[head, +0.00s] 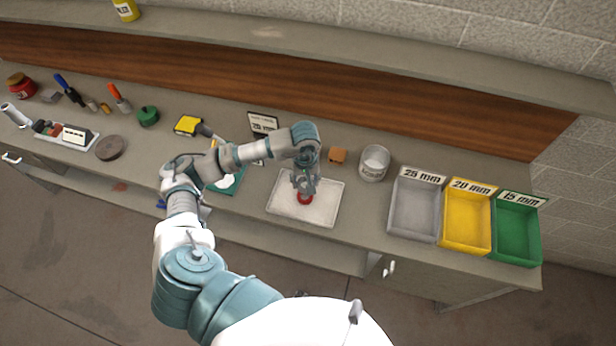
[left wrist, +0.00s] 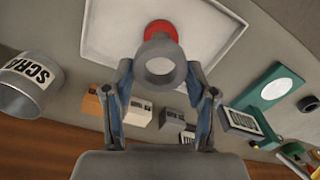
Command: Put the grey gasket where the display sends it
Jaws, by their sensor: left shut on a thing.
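My left gripper (head: 304,186) is shut on the grey gasket (left wrist: 160,60), a ring held between its fingertips (left wrist: 158,76) in the left wrist view. In the head view the gripper hides most of it. A red ring-like piece (head: 304,199) is at the white tray (head: 325,212), below the gripper; it also shows behind the gasket in the left wrist view (left wrist: 160,28). The display (head: 263,123) stands behind my left arm, partly covered, and seems to read "20 mm". Three labelled bins stand at the right: grey 25 mm (head: 392,218), yellow 20 mm (head: 467,243) and green 15 mm (head: 517,253). My right gripper is not in view.
A teal gauge stand (left wrist: 262,96) is beside the tray. Tools and jars fill the bench's left side. A shelf (head: 330,48) runs above the back.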

